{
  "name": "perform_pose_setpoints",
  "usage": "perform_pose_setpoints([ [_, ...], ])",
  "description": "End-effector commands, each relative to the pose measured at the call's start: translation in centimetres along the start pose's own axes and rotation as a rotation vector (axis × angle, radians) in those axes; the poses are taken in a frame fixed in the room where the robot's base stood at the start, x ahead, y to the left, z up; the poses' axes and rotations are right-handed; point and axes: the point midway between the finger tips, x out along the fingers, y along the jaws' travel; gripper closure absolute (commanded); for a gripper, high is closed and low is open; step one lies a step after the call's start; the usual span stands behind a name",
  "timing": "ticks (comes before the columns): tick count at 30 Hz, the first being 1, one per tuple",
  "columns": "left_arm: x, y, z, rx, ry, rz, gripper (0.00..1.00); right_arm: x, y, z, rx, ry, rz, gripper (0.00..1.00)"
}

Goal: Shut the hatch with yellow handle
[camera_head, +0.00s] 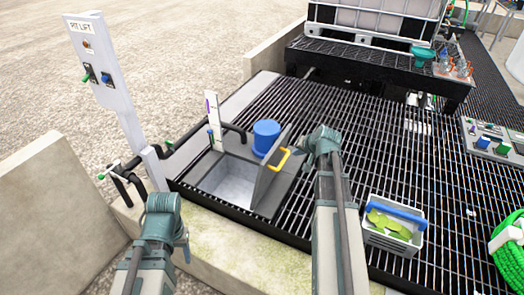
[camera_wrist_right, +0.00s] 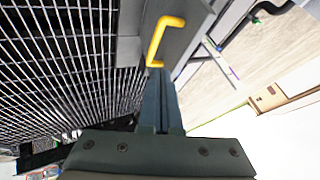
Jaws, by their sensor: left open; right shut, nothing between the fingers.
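The hatch lid (camera_head: 268,190) stands open and tilted up at the right side of a square pit opening (camera_head: 230,180). Its yellow handle (camera_head: 278,159) is on the lid's upper right side. My right gripper (camera_head: 304,149) is just right of the handle. In the right wrist view the yellow handle (camera_wrist_right: 158,45) is on the grey lid (camera_wrist_right: 190,25), just beyond the shut, empty fingertips (camera_wrist_right: 157,75). I cannot tell if they touch. My left gripper (camera_head: 172,218) is low at the left, away from the hatch; its fingers are mostly hidden.
A blue cylinder (camera_head: 266,136) stands behind the hatch. A grey bin (camera_head: 391,242) with a blue handle sits on the grating (camera_head: 400,150) at the right. A PIT LIFT post (camera_head: 105,65) and pipes stand left of the pit. A green hose (camera_head: 509,255) lies at the far right.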

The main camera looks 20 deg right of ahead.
Motion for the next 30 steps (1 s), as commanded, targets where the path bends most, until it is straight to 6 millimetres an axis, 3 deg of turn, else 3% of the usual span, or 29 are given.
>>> perform_pose_setpoints([
  [8,1.0,0.1,-0.1,0.0,0.0,0.0,0.41,1.2,0.2,0.0,0.003,0.003,-0.001,1.0],
  [24,8.3,0.8,-0.5,0.0,0.0,0.0,0.41,10.6,0.3,0.0,0.001,0.001,0.0,1.0],
  [30,7.1,0.7,-0.4,0.0,0.0,0.0,0.41,10.9,-2.5,-0.4,0.0,0.001,-0.001,1.0],
])
